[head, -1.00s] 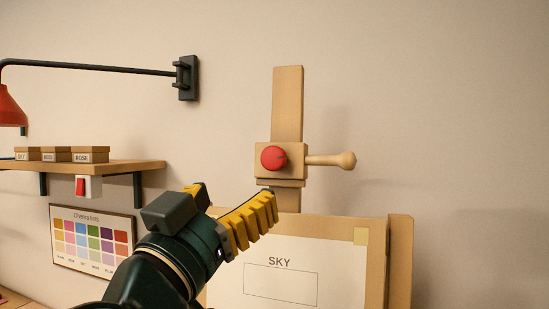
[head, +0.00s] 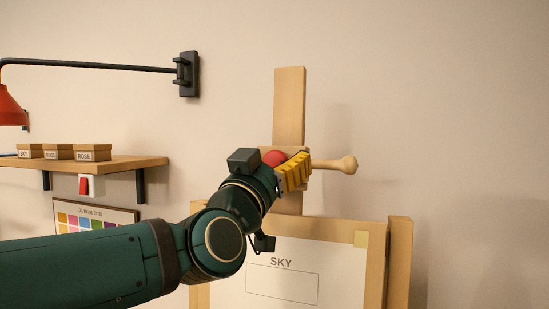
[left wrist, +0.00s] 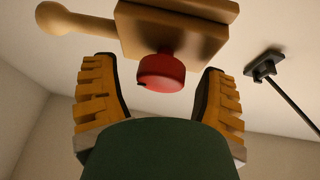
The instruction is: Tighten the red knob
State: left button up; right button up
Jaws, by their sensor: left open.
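The round red knob (head: 273,158) sits on the front of the wooden clamp block on the easel post (head: 289,105). In the head view my left gripper (head: 292,172) is in front of the block and hides part of the knob. In the left wrist view the red knob (left wrist: 161,72) lies between the two yellow-padded fingers of my left gripper (left wrist: 160,90), towards their tips. The fingers are open, with a gap visible on each side of the knob. The wooden block (left wrist: 172,30) is behind the knob. My right gripper is in neither view.
A wooden handle (head: 338,164) sticks out to the right of the block. Below is the easel's board (head: 376,262) with a sheet marked SKY (head: 330,255). A shelf (head: 125,163) with small boxes and a red lamp (head: 10,108) are at left. The right wall is clear.

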pick_arm(q)
jog(key=c, duration=1.2)
jog(key=shift+n+t+y, duration=0.3)
jog(key=shift+n+y, duration=0.1)
jog(key=shift+n, duration=0.1)
jog(key=n+y, duration=0.2)
jog(key=n, duration=0.2)
jog(key=shift+n+t+y, duration=0.3)
jog(key=shift+t, duration=0.1)
jog(key=n+y, duration=0.3)
jog(key=n, duration=0.2)
jog(key=shift+r+n, duration=0.1)
jog(key=shift+n, duration=0.3)
jog(key=n+y, duration=0.2)
jog(key=n, duration=0.1)
jog(key=n+g+y, duration=0.1)
jog(key=n, duration=0.2)
jog(key=shift+a+y+p, duration=0.1)
jog(key=shift+y+p, duration=0.2)
jog(key=shift+y, duration=0.1)
jog(key=shift+n+g+y+p, duration=0.25)
jog(key=shift+n+g+y, duration=0.15)
jog(key=shift+n, duration=0.75)
jog(key=shift+n+g+y+p, duration=0.25)
jog(key=shift+n+g+y, duration=0.15)
jog(key=shift+n, duration=0.75)
jog(key=shift+o, duration=0.2)
jog(key=shift+a, duration=0.1)
